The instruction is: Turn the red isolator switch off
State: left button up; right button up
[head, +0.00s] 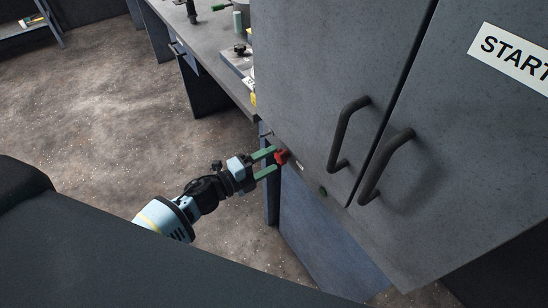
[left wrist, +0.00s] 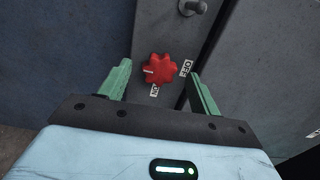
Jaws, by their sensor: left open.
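The red isolator switch (head: 282,157) is a lobed knob on the lower left face of the grey cabinet. In the left wrist view the red knob (left wrist: 160,69) has a white pointer mark on its left part, with an ON label (left wrist: 155,90) below it and an OFF label (left wrist: 186,68) to its right. My left gripper (head: 270,161) is open, with its green fingers on either side of the knob. In the left wrist view the fingers (left wrist: 160,85) stand apart around the knob, and I see no clear contact. My right gripper is not in view.
The grey cabinet (head: 300,60) has two dark door handles (head: 345,135) and a START sign (head: 515,58). A metal bolt (left wrist: 193,7) sticks out above the knob. A workbench (head: 205,40) stands behind on the left.

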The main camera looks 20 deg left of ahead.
pick_arm(q)
jog(key=v, duration=0.5)
jog(key=shift+s+a, duration=0.15)
jog(key=shift+s, duration=0.05)
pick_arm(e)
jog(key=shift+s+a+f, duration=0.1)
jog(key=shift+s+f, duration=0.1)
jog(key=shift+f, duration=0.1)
pick_arm(q)
jog(key=s+f+n+g+y+p, duration=0.1)
jog(key=s+f+n+g+y, duration=0.1)
jog(key=s+f+n+y, duration=0.2)
jog(key=s+f+n+g+y+p, duration=0.1)
jog(key=s+f+n+g+y, duration=0.2)
jog(key=s+f+n, duration=0.7)
jog(key=s+n+y, duration=0.2)
jog(key=s+n, duration=0.7)
jog(key=s, duration=0.7)
jog(key=shift+d, duration=0.35)
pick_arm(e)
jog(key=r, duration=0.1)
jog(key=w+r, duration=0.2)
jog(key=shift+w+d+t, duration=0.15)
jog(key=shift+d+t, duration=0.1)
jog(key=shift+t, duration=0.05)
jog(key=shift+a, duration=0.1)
